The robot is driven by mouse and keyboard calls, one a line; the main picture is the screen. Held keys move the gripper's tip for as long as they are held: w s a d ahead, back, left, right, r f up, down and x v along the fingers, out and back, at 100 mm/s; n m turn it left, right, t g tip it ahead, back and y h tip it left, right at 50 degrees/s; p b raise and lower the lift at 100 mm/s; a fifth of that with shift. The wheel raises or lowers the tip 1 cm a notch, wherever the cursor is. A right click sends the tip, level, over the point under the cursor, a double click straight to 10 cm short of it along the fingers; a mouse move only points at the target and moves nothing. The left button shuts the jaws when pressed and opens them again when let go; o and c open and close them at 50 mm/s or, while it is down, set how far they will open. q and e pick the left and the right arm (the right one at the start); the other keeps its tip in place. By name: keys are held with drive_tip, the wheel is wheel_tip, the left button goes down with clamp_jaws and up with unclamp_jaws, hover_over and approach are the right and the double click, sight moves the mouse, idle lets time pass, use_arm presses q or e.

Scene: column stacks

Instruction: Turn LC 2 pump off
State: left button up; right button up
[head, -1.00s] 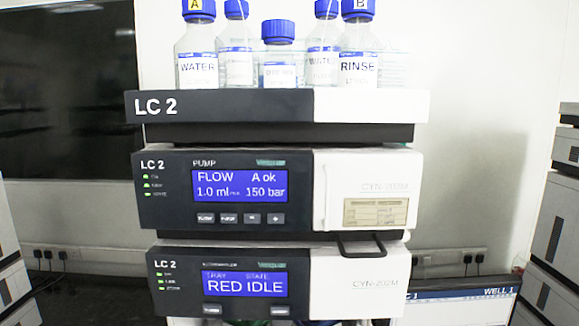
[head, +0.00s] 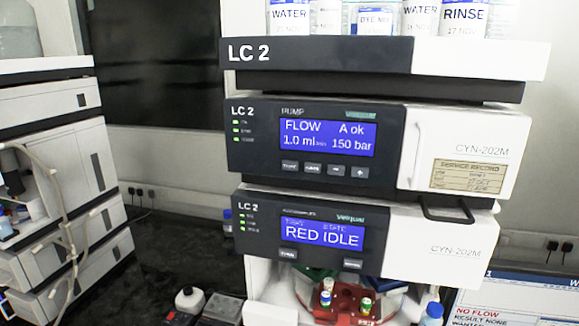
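The LC 2 pump (head: 256,166) is the dark-fronted module in the middle of the stack in the head view. Its blue display (head: 328,137) reads FLOW, A ok, 1.0 ml/min, 150 bar. A row of small buttons (head: 325,168) sits below the display; their labels are too small to read surely. Green indicator lights (head: 236,131) show at its left. Neither of my grippers is in view.
Above the pump is a tray (head: 480,58) with bottles. Below is another LC 2 module (head: 262,235) reading RED IDLE, over a red rack (head: 350,303) with vials. Another stack (head: 50,150) stands left. A monitor (head: 515,298) at lower right shows NO FLOW.

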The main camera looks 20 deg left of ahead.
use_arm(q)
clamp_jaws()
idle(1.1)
